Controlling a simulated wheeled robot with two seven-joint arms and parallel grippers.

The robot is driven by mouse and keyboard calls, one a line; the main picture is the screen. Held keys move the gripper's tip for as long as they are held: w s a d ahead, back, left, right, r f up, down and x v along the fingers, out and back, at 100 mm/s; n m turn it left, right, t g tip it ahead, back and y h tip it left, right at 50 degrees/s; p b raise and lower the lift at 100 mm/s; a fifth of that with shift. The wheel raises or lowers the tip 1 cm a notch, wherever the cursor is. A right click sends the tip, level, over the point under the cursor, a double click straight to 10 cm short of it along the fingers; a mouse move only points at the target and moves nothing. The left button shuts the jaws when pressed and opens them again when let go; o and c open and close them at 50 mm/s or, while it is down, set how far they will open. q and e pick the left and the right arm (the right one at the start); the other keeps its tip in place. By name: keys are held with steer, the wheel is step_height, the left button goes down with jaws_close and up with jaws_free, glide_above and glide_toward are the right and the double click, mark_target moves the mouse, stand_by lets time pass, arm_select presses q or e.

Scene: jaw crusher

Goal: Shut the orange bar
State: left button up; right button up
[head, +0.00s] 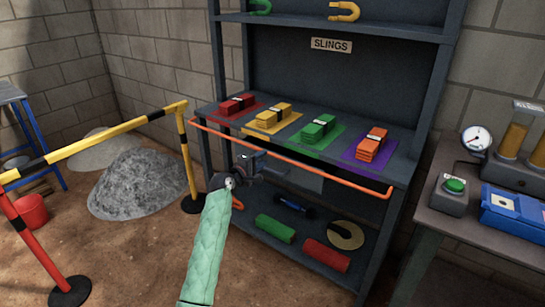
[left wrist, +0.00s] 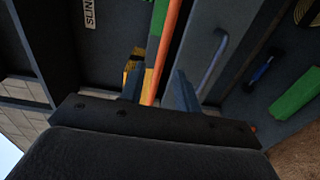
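The orange bar (head: 330,175) runs along the front of the shelf that holds the slings, just below the shelf's edge, with a bent right end. My left gripper (head: 257,157) is at the bar, left of its middle, in the head view. In the left wrist view the bar (left wrist: 168,45) passes between the two spread fingers of my left gripper (left wrist: 157,88). A gap shows beside the bar, so the fingers are open around it. Whether a finger touches it I cannot tell. My right gripper is not in view.
Red (head: 237,104), yellow (head: 273,116), green (head: 318,128) and orange (head: 371,144) sling stacks lie on the shelf. A yellow-black barrier (head: 90,146) stands left. A bench (head: 470,223) with a green button (head: 455,186) stands right.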

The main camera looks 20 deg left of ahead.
mark_target(269, 154)
arm_select(q)
steer(key=shift+x, duration=2.8)
steer(key=shift+f, duration=0.1)
jaws_close()
